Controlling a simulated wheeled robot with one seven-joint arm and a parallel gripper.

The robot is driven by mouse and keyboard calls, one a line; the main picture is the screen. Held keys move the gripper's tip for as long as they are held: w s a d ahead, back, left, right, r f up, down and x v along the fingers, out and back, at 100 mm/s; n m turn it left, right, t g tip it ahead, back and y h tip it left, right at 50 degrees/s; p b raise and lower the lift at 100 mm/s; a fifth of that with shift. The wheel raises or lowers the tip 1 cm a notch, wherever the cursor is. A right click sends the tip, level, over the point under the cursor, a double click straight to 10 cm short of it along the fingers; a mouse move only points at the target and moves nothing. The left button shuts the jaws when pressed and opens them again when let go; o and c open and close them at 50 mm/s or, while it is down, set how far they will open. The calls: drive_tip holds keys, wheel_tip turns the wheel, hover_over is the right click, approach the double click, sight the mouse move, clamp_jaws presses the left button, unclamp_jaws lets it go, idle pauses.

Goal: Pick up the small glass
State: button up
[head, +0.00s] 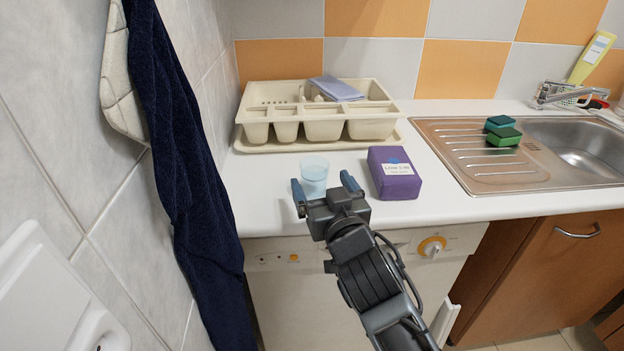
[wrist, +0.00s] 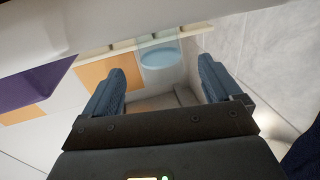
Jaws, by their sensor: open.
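The small glass (head: 314,174) is clear with a light blue tint. It stands upright on the white counter near its front edge, left of the purple box. My gripper (head: 325,188) is open at the counter's front edge, with its two blue fingers spread on the near side of the glass. In the wrist view the glass (wrist: 160,58) shows beyond the fingertips, centred in the gap of my gripper (wrist: 162,85). Nothing is between the fingers. The gripper hides a little of the glass's lower part in the head view.
A purple box (head: 394,174) stands just right of the glass. A beige cutlery drainer (head: 255,131) with a folded cloth is behind it. A dark blue towel (head: 180,130) hangs at left. Green sponges (head: 504,137) lie by the steel sink (head: 590,150). The white counter (head: 258,195) is clear left of the glass.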

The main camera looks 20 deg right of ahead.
sight(318, 180)
drive_tip(key=w+p, duration=0.1)
drive_tip(key=w, duration=0.4)
drive_tip(key=shift+d, duration=0.2)
drive_tip(key=c, duration=1.2)
